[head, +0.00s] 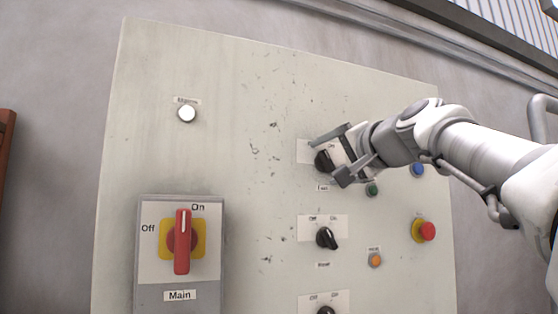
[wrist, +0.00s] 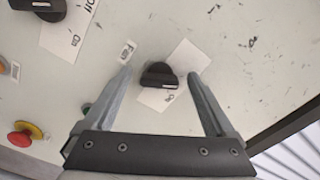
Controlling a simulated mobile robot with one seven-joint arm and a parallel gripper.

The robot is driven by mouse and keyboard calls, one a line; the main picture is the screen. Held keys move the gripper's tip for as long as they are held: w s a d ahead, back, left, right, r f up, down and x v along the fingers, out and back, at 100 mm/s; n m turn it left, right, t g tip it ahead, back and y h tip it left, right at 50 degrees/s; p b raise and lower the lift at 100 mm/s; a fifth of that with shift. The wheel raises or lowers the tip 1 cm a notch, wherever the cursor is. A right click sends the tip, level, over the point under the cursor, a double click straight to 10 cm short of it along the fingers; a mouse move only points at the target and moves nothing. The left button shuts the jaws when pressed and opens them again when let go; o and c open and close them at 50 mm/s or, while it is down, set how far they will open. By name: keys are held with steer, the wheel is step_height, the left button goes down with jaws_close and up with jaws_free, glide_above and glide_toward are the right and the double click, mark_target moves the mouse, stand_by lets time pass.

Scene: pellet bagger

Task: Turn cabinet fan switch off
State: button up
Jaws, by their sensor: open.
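The fan switch is a black rotary knob (head: 322,161) on a white On/Off plate, high on the pale panel; the small tag below it seems to read "Fan". In the wrist view the knob (wrist: 158,74) shows a white mark on the side towards the "On" lettering. The "Off" lettering is hidden there. My gripper (head: 330,160) is open at this knob, one finger above and one below in the head view. In the wrist view my gripper (wrist: 160,75) has a finger on each side of the knob, with gaps between; contact is not seen.
Below is another black rotary switch (head: 327,238), with a third (head: 325,310) at the bottom edge. A green button (head: 372,189), blue button (head: 418,170), orange button (head: 375,261) and red emergency button (head: 427,231) are nearby. The red main switch (head: 182,241) is at left.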

steer(key=v, duration=1.7)
steer(key=shift+s, duration=0.1)
steer(key=a+f+n+g+h, duration=0.1)
steer(key=a+f+n+g, duration=0.15)
steer(key=f, duration=0.95)
steer(key=a+f+n+g+h, duration=0.1)
steer(key=a+f+g, duration=0.15)
steer(key=f, duration=0.85)
steer(key=s+f+n+g+h, duration=0.25)
steer(key=s+f, duration=0.25)
steer(key=f, duration=0.8)
steer(key=s+f+n+g+h, duration=0.15)
steer(key=s+f+g, duration=0.35)
steer(key=f, duration=0.7)
step_height(320, 180, up, 13)
steer(key=p, duration=1.3)
steer(key=shift+s+n+t, duration=0.25)
steer(key=shift+n+t, duration=0.1)
steer(key=shift+t, duration=0.1)
